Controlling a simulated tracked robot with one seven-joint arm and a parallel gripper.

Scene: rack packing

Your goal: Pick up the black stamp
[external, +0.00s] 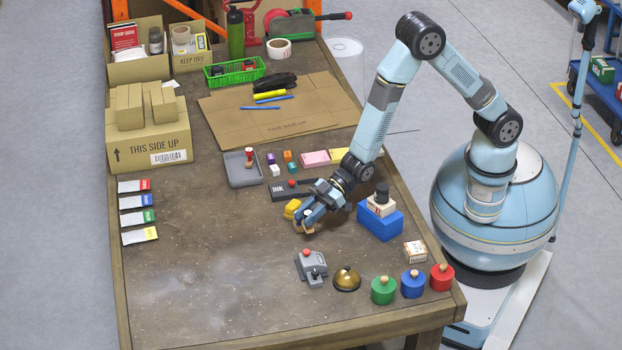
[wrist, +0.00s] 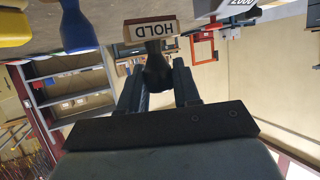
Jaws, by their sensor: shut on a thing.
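The black stamp (wrist: 152,29), with a dark knob handle and a pale base marked HOLD, shows upside down at the top of the wrist view. My gripper (wrist: 157,72) has its two fingers shut on the handle. In the external view my gripper (external: 308,220) is low over the middle of the table, and the stamp's pale base (external: 305,229) shows just under it. I cannot tell whether the base touches the table.
A yellow thing (external: 291,209) and a blue stamp-like thing (wrist: 79,27) are close beside my gripper. A blue block (external: 380,225) bearing a pale block with a dark knob stands to its right. A grey tool (external: 312,267) and brass bell (external: 347,279) are in front. The table's left front is clear.

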